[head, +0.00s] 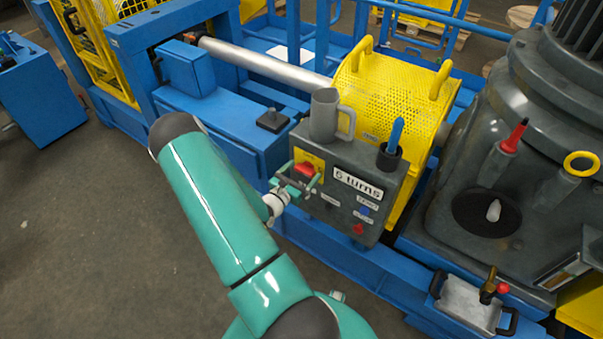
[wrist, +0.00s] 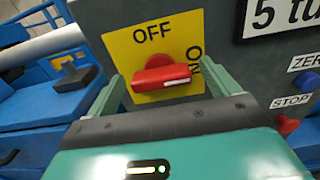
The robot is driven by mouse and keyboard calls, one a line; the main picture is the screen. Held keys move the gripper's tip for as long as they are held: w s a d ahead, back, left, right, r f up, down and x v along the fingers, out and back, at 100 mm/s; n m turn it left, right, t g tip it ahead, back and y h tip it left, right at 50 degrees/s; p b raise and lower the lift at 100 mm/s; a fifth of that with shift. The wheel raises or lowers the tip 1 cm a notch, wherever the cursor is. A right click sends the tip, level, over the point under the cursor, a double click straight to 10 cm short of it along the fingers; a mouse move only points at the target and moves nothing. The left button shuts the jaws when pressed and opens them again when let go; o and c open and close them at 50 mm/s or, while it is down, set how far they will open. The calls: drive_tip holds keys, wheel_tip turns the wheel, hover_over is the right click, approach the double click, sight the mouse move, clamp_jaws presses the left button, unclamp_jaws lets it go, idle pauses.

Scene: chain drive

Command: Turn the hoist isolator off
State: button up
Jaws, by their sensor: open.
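The hoist isolator is a red rotary knob (wrist: 160,76) on a yellow plate (wrist: 140,48) marked OFF at the top and ON at the right. The knob's bar lies nearly level, its white mark at the right end toward ON. In the head view the red knob (head: 304,169) is on the left of the grey control box's front (head: 335,208). My gripper (wrist: 164,84) is open, with one green finger on each side of the knob. A gap shows between each finger and the knob, so I see no grip. The head view also shows my gripper (head: 297,184) at the box.
A grey mug (head: 325,115) and a cup with a blue-handled tool (head: 390,150) stand on top. A yellow mesh guard (head: 385,95) is behind. Floor at left is clear.

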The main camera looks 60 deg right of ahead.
drive_tip(key=shift+c, duration=0.2)
drive_tip(key=c, duration=0.9)
drive_tip(key=shift+c, duration=0.2)
drive_tip(key=shift+n, duration=0.4)
drive_tip(key=n, duration=0.3)
drive_tip(key=shift+w+n, duration=0.1)
drive_tip(key=shift+n, duration=0.3)
drive_tip(key=n, duration=0.4)
drive_tip(key=shift+f+n, duration=0.1)
drive_tip(key=shift+n, duration=0.2)
drive_tip(key=n, duration=0.4)
drive_tip(key=shift+w+f, duration=0.1)
drive_tip(key=shift+w, duration=0.05)
drive_tip(key=n, duration=0.4)
drive_tip(key=shift+n, duration=0.3)
drive_tip(key=shift+f, duration=0.1)
